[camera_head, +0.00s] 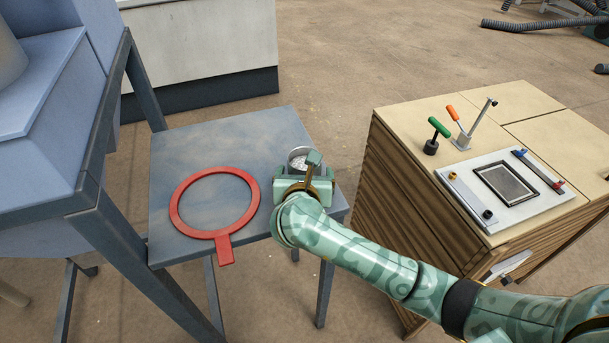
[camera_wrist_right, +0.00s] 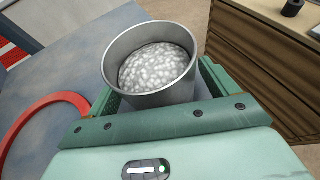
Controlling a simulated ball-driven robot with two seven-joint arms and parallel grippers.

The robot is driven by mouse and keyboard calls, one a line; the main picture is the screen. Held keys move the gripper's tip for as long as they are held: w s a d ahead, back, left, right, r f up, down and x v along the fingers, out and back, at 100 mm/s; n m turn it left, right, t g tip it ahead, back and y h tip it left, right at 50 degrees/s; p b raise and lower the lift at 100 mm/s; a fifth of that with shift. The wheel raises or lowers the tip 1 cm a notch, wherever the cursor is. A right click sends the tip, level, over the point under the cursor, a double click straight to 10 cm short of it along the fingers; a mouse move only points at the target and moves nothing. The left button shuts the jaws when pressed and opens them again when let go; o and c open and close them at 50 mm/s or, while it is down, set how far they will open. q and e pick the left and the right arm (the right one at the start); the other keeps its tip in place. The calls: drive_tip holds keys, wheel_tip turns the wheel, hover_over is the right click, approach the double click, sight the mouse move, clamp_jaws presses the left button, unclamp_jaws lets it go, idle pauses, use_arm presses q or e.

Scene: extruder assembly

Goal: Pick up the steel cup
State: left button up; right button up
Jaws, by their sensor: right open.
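The steel cup (camera_head: 298,157) stands upright on the blue-grey table, near its right edge. It is partly hidden behind my right gripper (camera_head: 304,170) in the head view. In the right wrist view the cup (camera_wrist_right: 151,57) shows its round rim and pale, lumpy contents. The fingers of my right gripper (camera_wrist_right: 160,92) are open, one on each side of the cup's body. I cannot tell whether either finger touches it. My left gripper is not in view.
The blue-grey table (camera_head: 260,135) carries a red ring with a handle (camera_head: 222,237) left of the cup. A wooden cabinet (camera_head: 395,150) stands to the right, with a white panel (camera_head: 463,188) and levers on top. A grey-blue machine frame (camera_head: 100,140) rises at the left.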

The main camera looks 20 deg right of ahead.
drive_tip(key=c, duration=1.2)
